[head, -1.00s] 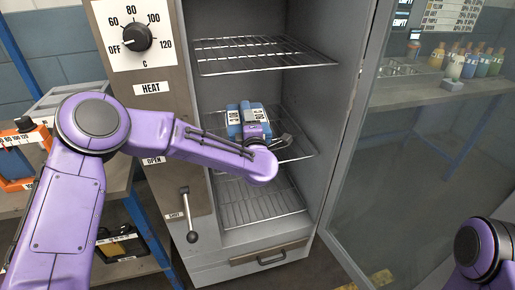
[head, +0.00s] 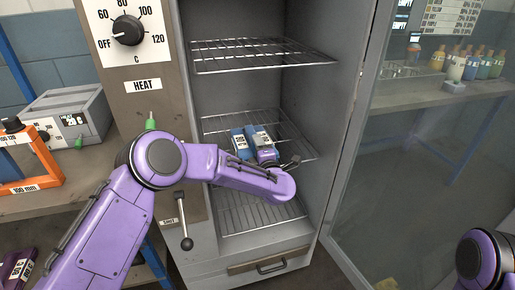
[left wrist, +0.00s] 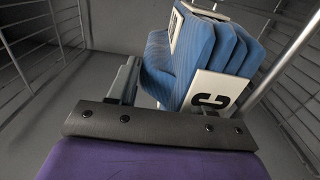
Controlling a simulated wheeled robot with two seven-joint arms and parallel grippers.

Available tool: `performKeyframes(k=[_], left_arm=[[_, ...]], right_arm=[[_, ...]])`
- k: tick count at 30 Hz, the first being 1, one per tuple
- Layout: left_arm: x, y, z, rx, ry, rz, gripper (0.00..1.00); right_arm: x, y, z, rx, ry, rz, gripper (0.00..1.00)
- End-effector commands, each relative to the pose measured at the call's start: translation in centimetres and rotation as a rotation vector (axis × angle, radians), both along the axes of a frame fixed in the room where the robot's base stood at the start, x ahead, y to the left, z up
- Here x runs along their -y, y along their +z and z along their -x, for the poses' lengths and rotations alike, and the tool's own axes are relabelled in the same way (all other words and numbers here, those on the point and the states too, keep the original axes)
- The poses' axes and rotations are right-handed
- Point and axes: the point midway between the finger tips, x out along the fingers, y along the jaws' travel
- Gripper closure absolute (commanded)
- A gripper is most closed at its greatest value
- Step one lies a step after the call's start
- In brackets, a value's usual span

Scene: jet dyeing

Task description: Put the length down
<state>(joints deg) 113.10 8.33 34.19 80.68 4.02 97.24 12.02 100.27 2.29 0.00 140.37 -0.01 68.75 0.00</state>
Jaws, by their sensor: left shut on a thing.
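The length is a folded blue cloth (head: 239,143) with white tags, inside the open cabinet at the middle wire rack (head: 291,136). My left gripper (head: 263,148) is at the cloth, partly hidden by its own wrist. In the left wrist view the blue folds (left wrist: 215,47) stand between the jaws, with a white lettered tag facing the camera. The left gripper (left wrist: 170,85) is shut on the cloth. I cannot tell whether the cloth touches the rack. Only a purple part of my right arm shows at the lower right; its gripper is out of view.
An upper rack (head: 262,54) is above and a lower rack (head: 255,212) below, both empty. The glass door (head: 420,150) stands open at the right. The control panel with a dial (head: 127,30) and a lever (head: 184,225) are at the left.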

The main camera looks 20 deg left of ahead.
Motion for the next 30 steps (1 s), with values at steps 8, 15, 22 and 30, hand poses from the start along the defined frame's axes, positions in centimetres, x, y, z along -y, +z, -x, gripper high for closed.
performKeyframes(k=[8, 15, 22, 30], left_arm=[[0.0, -0.1, 0.0, 0.0, 0.001, 0.0, 0.24], [0.0, 0.3, 0.0, 0.001, 0.001, 0.001, 0.24], [2.6, 0.1, 3.8, 0.0, -0.004, -0.002, 0.24], [6.0, 0.1, 8.8, 0.001, -0.002, -0.001, 0.24]], right_arm=[[0.0, -0.1, 0.0, 0.0, 0.0, 0.0, 0.57], [0.0, 0.2, 0.0, 0.0, 0.0, 0.0, 0.57], [0.0, -0.2, 0.0, 0.0, 0.0, 0.0, 0.57], [0.0, -0.4, 0.0, 0.0, 0.0, 0.0, 0.57]])
